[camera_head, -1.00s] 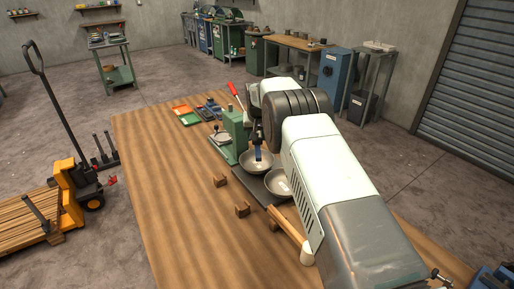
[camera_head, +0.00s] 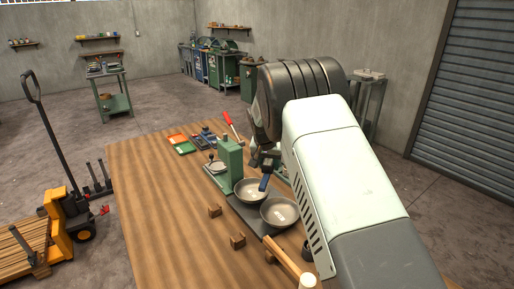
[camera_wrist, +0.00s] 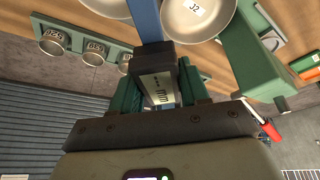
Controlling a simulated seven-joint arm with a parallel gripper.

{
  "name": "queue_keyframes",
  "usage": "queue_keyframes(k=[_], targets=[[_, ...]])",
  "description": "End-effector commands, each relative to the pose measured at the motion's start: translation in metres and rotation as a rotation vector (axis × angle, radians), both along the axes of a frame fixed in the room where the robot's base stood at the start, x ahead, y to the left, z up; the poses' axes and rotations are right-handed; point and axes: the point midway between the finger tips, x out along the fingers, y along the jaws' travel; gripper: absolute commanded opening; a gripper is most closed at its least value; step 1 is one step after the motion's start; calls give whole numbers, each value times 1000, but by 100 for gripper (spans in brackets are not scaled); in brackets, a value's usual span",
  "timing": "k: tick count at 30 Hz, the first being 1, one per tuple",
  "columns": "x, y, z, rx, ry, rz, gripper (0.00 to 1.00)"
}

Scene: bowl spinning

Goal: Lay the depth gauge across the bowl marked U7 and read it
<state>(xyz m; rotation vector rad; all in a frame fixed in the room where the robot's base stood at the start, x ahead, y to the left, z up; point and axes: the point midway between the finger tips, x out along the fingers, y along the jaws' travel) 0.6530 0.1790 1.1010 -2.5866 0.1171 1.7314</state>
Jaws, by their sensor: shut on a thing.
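My gripper (camera_head: 264,168) is shut on the depth gauge, a blue bar (camera_head: 265,182) with a metal scale marked mm (camera_wrist: 158,88) that shows between the fingers in the wrist view. The gauge is at the right rim of the far grey bowl (camera_head: 248,194); I cannot tell whether it touches. The near grey bowl (camera_head: 280,218) sits beside it. Both have white labels too small to read in the head view. In the wrist view a bowl labelled J2 (camera_wrist: 207,22) lies right of the blue bar, and part of another bowl (camera_wrist: 106,8) shows to its left. No U7 mark is readable.
Both bowls sit on a dark board (camera_head: 240,216) near a green stand (camera_head: 231,158). Small brown blocks (camera_head: 214,211) and a wooden-handled tool (camera_head: 285,262) lie in front. Several labelled cups (camera_wrist: 94,52) sit on a green strip in the wrist view. The table's left side is clear.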

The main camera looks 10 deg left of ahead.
Motion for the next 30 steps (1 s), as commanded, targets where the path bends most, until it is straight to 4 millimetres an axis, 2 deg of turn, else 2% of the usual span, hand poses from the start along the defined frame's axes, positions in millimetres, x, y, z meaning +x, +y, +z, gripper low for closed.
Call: queue_keyframes(k=[3,9,17,30], targets=[[-22,-23,-12,3,-1,-82,0],[-46,-45,-25,14,-4,-166,0],[-52,-51,-36,18,-5,-187,0],[-52,-50,-79,16,-4,-185,0]])
